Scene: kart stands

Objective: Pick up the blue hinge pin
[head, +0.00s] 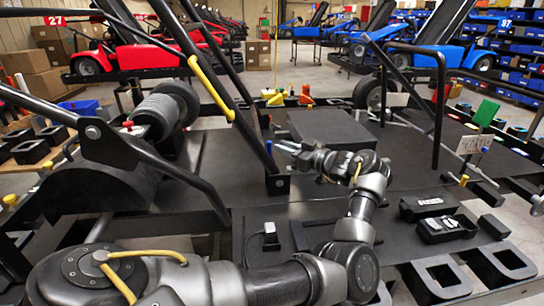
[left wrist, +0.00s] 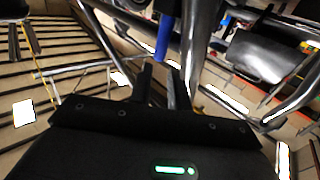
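The blue hinge pin (head: 268,147) shows as a small upright blue piece by the foot of a slanted black bar in the head view. In the left wrist view the blue hinge pin (left wrist: 163,37) hangs beyond the fingertips, close to a grey tube. My left gripper (head: 288,148) points toward the pin from its right, with its tips a short way from it. In the left wrist view the two dark fingers of my left gripper (left wrist: 162,88) stand apart with nothing between them. My right gripper is in neither view.
A slanted black bar (head: 225,85) with a yellow sleeve (head: 210,88) rises close beside the pin. A dark box (head: 330,130) stands behind my gripper. A black tray with parts (head: 445,228) lies at the right. A roller (head: 165,110) stands at the left.

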